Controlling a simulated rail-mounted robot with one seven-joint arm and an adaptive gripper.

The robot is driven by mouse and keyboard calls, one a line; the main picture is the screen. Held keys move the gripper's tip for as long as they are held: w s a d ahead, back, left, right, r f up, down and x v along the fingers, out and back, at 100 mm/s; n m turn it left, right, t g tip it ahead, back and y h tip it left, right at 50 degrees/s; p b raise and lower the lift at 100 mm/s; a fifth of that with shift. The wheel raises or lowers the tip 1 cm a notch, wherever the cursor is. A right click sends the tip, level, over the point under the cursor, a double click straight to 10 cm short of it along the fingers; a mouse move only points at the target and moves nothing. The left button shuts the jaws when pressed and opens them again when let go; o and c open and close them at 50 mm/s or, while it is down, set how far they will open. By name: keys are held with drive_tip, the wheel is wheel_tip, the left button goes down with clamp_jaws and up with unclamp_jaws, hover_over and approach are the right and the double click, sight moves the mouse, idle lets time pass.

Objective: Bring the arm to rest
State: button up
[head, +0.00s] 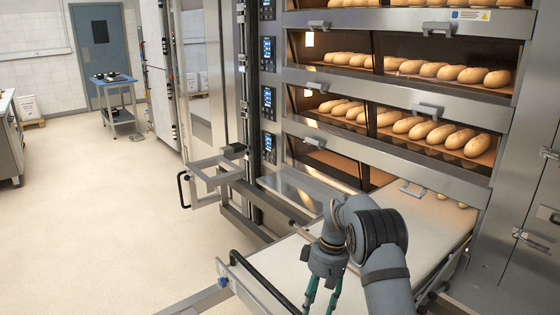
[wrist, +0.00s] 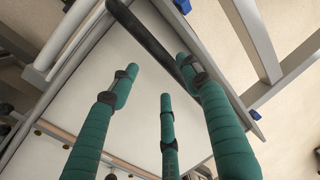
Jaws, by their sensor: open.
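My gripper (head: 321,298) hangs downward at the bottom of the head view, with its lower fingers cut off by the picture edge. In the wrist view, the three green fingers (wrist: 155,82) are spread apart with nothing between them. The black handle bar (head: 262,280) of the loading board is left of my gripper in the head view. In the wrist view, the black handle bar (wrist: 140,35) runs past the fingertips, close to the right finger; I cannot tell whether they touch. The pale loading board (head: 285,258) lies below my arm.
The deck oven (head: 400,95) stands behind my arm, with loaves (head: 455,140) on several decks and protruding handles (head: 428,110). A metal frame with a black handle (head: 184,190) juts out at left. A blue-topped table (head: 113,80) stands far back. The floor at left is clear.

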drive_tip(key=f, duration=0.4)
drive_tip(key=shift+s+a+f, duration=0.35)
drive_tip(key=shift+a+f, duration=0.05)
drive_tip(key=shift+s+a, duration=0.1)
drive_tip(key=shift+a, duration=0.05)
drive_tip(key=shift+s+a, duration=0.1)
drive_tip(key=shift+a, duration=0.05)
